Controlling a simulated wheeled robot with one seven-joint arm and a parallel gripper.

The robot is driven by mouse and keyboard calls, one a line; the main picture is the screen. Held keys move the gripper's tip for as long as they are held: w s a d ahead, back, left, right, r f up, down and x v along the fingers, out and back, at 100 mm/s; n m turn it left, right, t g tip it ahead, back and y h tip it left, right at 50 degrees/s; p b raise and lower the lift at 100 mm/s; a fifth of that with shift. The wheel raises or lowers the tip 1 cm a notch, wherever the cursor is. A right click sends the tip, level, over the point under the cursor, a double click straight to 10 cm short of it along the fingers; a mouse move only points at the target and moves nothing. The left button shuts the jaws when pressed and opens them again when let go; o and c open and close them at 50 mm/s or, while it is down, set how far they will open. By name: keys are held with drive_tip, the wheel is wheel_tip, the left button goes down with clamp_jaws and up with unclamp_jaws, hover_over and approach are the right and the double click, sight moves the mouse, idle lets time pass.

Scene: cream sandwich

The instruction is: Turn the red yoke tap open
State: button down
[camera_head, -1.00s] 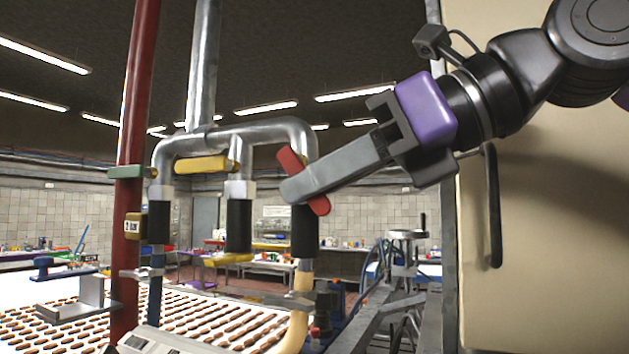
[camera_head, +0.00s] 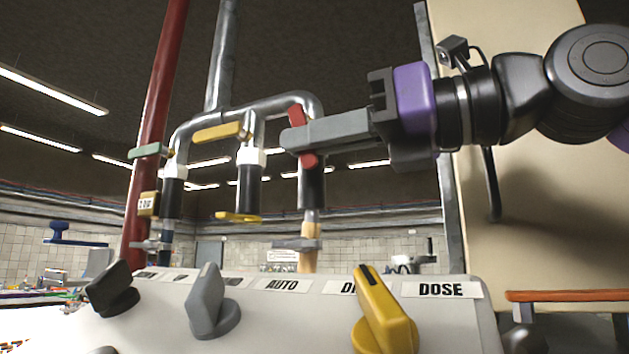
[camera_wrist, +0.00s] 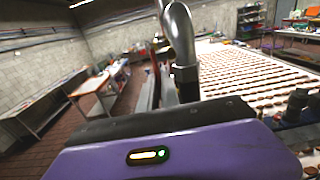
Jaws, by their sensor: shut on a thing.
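The red yoke tap handle (camera_head: 308,160) sits on the right-hand branch of the steel yoke pipe (camera_head: 262,107), above a black sleeve. In the head view it stands steeply, its top leaning left. My gripper (camera_head: 291,139) reaches in from the right and is shut on the handle's middle. The grey fingers cover that part, and the red ends show above and below. In the wrist view, my purple gripper body fills the bottom and hides the fingertips; the bent steel pipe (camera_wrist: 181,35) rises beyond it. The tap is not clearly visible there.
A yellow lever (camera_head: 217,132) and a green lever (camera_head: 146,151) sit left of the red tap. A control panel (camera_head: 270,313) with large knobs spans the front below. A cream cabinet (camera_head: 480,80) stands behind my arm at right.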

drive_tip(key=shift+w+a+f+t+y+b, duration=0.15)
drive_tip(key=shift+f+t+y+b, duration=0.35)
drive_tip(key=shift+b, duration=1)
drive_tip(key=shift+a+r+y+b, duration=0.1)
drive_tip(key=shift+r+y+b, duration=0.2)
drive_tip(key=shift+r, duration=0.05)
drive_tip(key=c, duration=1.9)
unclamp_jaws()
drive_tip(key=shift+b+v, duration=0.75)
drive_tip(key=shift+v, duration=3.2)
drive_tip(key=shift+o, duration=0.4)
